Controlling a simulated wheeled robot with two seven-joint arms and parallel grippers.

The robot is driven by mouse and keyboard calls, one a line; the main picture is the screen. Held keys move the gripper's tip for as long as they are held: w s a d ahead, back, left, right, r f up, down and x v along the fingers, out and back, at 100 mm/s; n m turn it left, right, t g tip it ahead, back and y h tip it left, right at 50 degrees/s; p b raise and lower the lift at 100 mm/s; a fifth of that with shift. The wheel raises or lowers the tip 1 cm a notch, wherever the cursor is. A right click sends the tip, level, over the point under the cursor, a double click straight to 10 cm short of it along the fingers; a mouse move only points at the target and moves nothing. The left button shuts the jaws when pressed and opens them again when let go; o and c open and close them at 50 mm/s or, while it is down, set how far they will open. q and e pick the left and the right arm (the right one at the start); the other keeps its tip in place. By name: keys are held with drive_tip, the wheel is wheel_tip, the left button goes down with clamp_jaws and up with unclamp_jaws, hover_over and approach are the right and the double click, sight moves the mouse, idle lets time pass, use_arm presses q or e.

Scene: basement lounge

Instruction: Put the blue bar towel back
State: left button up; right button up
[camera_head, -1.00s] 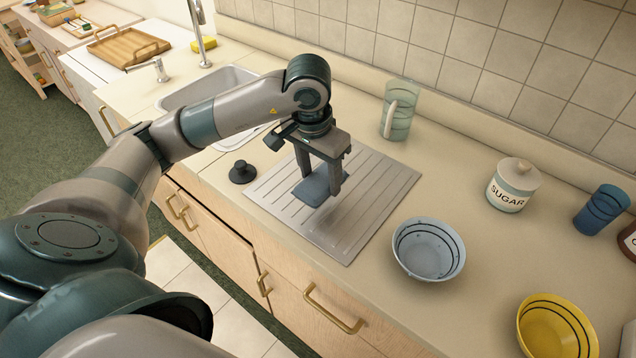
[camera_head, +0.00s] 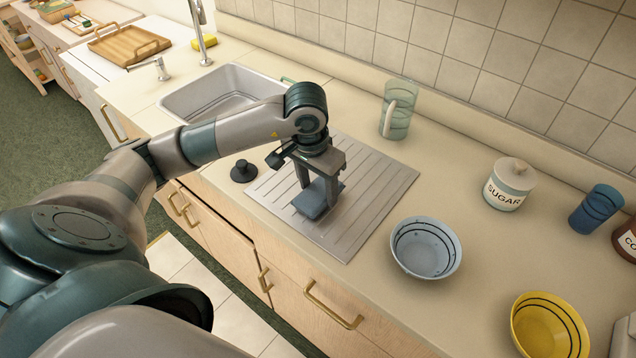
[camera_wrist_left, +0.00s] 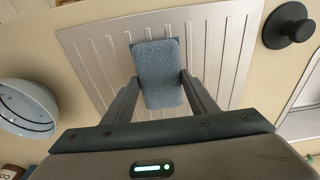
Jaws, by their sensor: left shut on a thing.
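The blue bar towel (camera_head: 312,203) is a small folded blue-grey pad at the drainboard. In the left wrist view the towel (camera_wrist_left: 158,72) lies between the two fingers, which press on its sides. My left gripper (camera_head: 318,196) is shut on it, pointing down at the ribbed metal drainboard (camera_head: 375,190). The towel is very low over the drainboard or touching it; I cannot tell which. My right gripper is not in view.
A sink (camera_head: 222,92) lies behind my left arm, with a black stopper (camera_head: 243,171) beside the drainboard.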

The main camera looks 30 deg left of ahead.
use_arm(q)
drive_tip(key=shift+f+b, duration=0.25)
drive_tip(key=shift+b, duration=0.15)
drive_tip(key=o, duration=1)
drive_tip(key=shift+r, duration=0.1)
